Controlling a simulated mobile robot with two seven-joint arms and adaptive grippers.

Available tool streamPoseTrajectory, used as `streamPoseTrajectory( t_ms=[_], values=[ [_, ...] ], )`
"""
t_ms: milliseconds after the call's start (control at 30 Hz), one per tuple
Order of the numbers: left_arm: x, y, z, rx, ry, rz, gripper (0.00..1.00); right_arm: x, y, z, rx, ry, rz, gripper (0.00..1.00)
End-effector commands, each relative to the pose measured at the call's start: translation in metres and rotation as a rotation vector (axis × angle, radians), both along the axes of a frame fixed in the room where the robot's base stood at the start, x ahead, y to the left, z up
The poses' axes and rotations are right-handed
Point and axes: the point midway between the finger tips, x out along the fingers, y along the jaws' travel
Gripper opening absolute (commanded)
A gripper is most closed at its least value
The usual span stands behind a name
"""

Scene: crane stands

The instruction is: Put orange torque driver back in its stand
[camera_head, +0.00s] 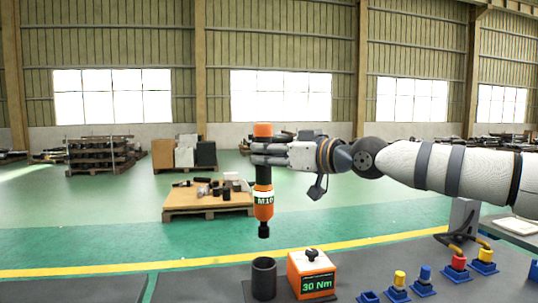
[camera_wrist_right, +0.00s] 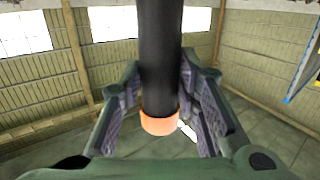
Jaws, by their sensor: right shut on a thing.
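The orange torque driver (camera_head: 263,201), marked M10, hangs upright in the air with its black tip down. My right gripper (camera_head: 262,154) is shut on its black grip, below the orange cap; the grip also shows between the fingers in the right wrist view (camera_wrist_right: 160,60). A dark cylindrical cup (camera_head: 264,279), which looks like the driver's stand, is on the bench nearly straight below the tip in the picture. The tip is apart from the cup. Beside the cup is an orange box (camera_head: 312,274) reading 30 Nm. My left gripper is not in view.
Blue holders with a yellow piece (camera_head: 399,279), a blue piece (camera_head: 425,274) and red and yellow pieces stand to the right on the bench. The grey bench top (camera_head: 205,287) left of the cup is clear. A pallet with parts (camera_head: 208,200) is on the floor behind.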

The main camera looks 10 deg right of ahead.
Motion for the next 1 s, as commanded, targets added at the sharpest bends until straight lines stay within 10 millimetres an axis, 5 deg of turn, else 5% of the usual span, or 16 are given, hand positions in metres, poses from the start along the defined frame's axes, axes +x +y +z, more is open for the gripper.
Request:
streamPoseTrajectory(
  t_ms=[600, 1000],
  values=[
    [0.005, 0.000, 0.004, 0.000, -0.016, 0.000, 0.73, 0.000, 0.000, -0.048, 0.003, -0.009, 0.003, 0.00],
    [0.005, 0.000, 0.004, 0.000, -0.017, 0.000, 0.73, 0.000, 0.000, -0.053, 0.004, -0.008, 0.002, 0.00]
  ],
)
